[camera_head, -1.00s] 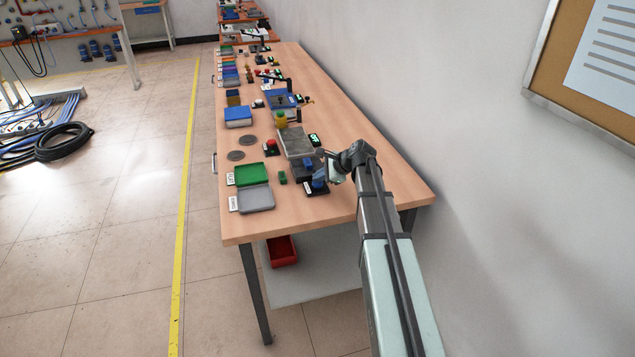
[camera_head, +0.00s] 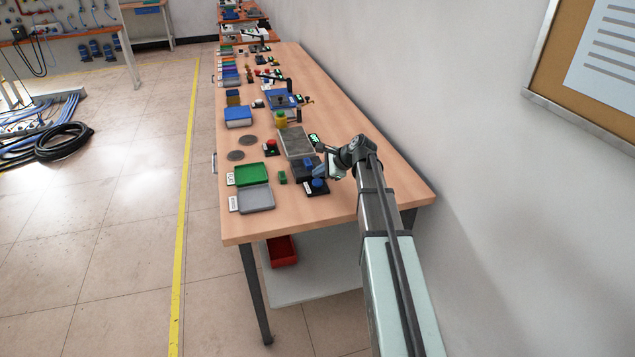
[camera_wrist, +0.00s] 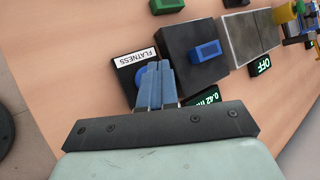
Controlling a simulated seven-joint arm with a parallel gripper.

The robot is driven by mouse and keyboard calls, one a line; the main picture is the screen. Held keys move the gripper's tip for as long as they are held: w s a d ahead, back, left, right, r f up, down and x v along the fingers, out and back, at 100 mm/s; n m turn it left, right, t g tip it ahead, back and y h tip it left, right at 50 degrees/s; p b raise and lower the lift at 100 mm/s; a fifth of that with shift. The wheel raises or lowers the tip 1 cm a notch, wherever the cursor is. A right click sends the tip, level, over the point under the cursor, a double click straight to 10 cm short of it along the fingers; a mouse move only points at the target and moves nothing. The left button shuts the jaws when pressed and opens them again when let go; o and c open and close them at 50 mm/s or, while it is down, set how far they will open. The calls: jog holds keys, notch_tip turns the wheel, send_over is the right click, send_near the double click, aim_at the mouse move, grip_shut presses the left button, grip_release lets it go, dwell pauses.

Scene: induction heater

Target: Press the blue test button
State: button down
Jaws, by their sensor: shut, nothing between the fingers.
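The blue test button (camera_head: 318,183) sits on a small black base labelled FLATNESS near the front right of the table. In the wrist view the blue button (camera_wrist: 141,76) is partly hidden behind my fingers. My gripper (camera_head: 321,170) is shut and empty, its blue fingers together. In the wrist view the fingertips (camera_wrist: 153,66) overlap the button's right side. In the head view they show just behind and above the button. I cannot tell whether they touch it.
A blue block (camera_wrist: 206,50) lies on a dark plate beside the button base. A grey slab (camera_head: 296,142) and an OFF display (camera_wrist: 260,66) are farther back. A green display reading 0.42 (camera_wrist: 206,97) is partly hidden by my gripper. Green and grey trays (camera_head: 256,199) stand left.

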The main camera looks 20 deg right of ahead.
aim_at(320, 183)
jog(key=shift+r, duration=0.1)
jog(key=shift+r, duration=2.4)
